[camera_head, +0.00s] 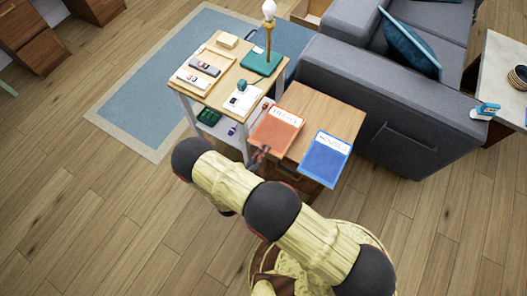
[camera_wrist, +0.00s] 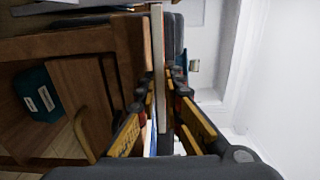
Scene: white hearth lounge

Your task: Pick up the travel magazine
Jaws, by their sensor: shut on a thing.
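An orange magazine (camera_head: 276,131) with a white title band lies on the wooden side table (camera_head: 320,103), its near left corner reaching past the edge. A blue magazine (camera_head: 326,158) with a white title band lies to its right, overhanging the near edge. The titles are too small to read surely. My gripper (camera_head: 262,153) is at the orange magazine's near left edge. In the wrist view, my gripper (camera_wrist: 158,85) is shut on a thin pale slab, the orange magazine seen edge-on (camera_wrist: 157,50), with one finger on each side.
A white-legged table (camera_head: 222,92) stands left of the side table, with a lamp (camera_head: 268,30), remotes and small boxes on it. A grey sofa (camera_head: 385,95) stands close behind and to the right. The wooden floor (camera_head: 110,220) at the left front is clear.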

